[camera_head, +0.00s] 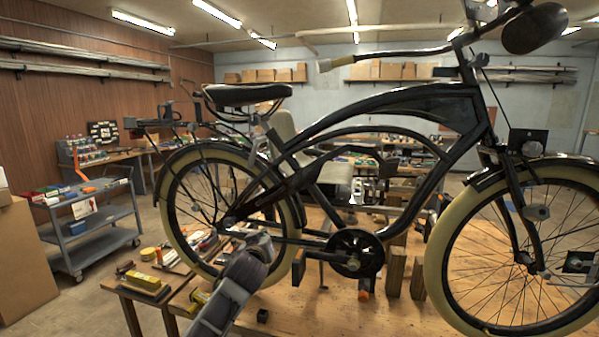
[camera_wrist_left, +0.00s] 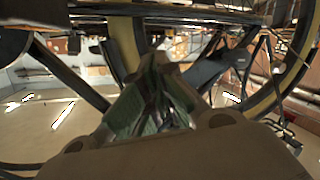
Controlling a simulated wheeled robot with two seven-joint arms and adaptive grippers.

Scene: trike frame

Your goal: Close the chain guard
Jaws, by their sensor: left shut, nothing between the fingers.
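A dark bicycle (camera_head: 400,110) stands on a wooden workbench, its right side facing me. The chain guard (camera_head: 285,190) seems to be the long dark piece slanting up from the rear hub towards the frame, well above the chain line. The chainring (camera_head: 355,253) and crank are uncovered below it. My left gripper (camera_head: 262,241) is low in front of the rear wheel, below the guard and apart from it. Its fingers show in the wrist view (camera_wrist_left: 155,95) and are shut and empty. The fingertips are partly hidden in the head view. My right gripper is not in view.
The rear wheel (camera_head: 170,205) and front wheel (camera_head: 437,265) flank the open frame. Wooden blocks (camera_head: 396,272) stand beneath the frame on the workbench (camera_head: 330,315). Yellow boxes and tools lie at the bench's left end. A grey cart (camera_head: 95,228) stands further left.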

